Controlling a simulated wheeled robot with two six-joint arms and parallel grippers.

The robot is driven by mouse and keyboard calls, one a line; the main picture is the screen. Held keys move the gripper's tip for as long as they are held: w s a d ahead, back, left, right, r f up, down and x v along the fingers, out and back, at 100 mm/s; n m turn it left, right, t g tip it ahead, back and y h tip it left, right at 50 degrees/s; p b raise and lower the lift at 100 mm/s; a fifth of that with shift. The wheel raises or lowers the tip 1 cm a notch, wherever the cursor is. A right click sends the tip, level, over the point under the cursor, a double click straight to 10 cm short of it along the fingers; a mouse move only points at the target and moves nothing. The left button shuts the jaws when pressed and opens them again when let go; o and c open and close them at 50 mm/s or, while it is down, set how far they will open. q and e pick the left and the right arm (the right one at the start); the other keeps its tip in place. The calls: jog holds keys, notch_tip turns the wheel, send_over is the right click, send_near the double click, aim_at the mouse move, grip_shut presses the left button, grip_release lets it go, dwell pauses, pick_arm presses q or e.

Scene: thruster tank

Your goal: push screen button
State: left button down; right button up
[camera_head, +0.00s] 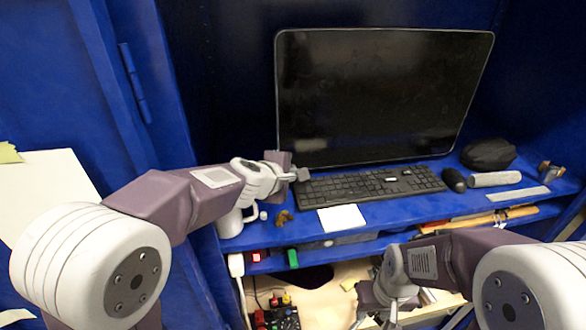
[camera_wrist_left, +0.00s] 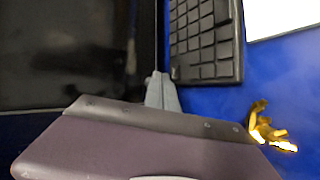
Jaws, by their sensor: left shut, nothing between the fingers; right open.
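A large black screen (camera_head: 385,95) stands at the back of the blue shelf, dark and blank. Its lower part also shows in the left wrist view (camera_wrist_left: 65,50). I cannot make out a button on its frame. My left gripper (camera_head: 303,174) is shut and empty, just in front of the screen's lower left corner and beside the keyboard's left end. In the left wrist view its fingertips (camera_wrist_left: 160,80) lie between the screen edge and the keyboard; I cannot tell if they touch anything. My right gripper (camera_head: 380,318) is open, low in front of the lower shelf, far from the screen.
A black keyboard (camera_head: 370,186) lies before the screen, with a white sheet (camera_head: 341,218) in front. A mouse (camera_head: 454,180) and dark case (camera_head: 488,154) are to the right. A white mug (camera_head: 230,222) and small brown figure (camera_head: 284,217) stand near my left gripper. Blue cabinet walls flank the shelf.

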dwell(0.6)
pick_arm(q)
jog(key=shift+s+d, duration=0.1)
jog(key=shift+s, duration=0.3)
jog(key=shift+s+d, duration=0.2)
jog(key=shift+s, duration=0.8)
jog(key=shift+s+d, duration=0.2)
jog(key=shift+s, duration=0.85)
jog(key=shift+s+d, duration=0.2)
jog(key=shift+s, duration=0.8)
jog(key=shift+w, duration=0.15)
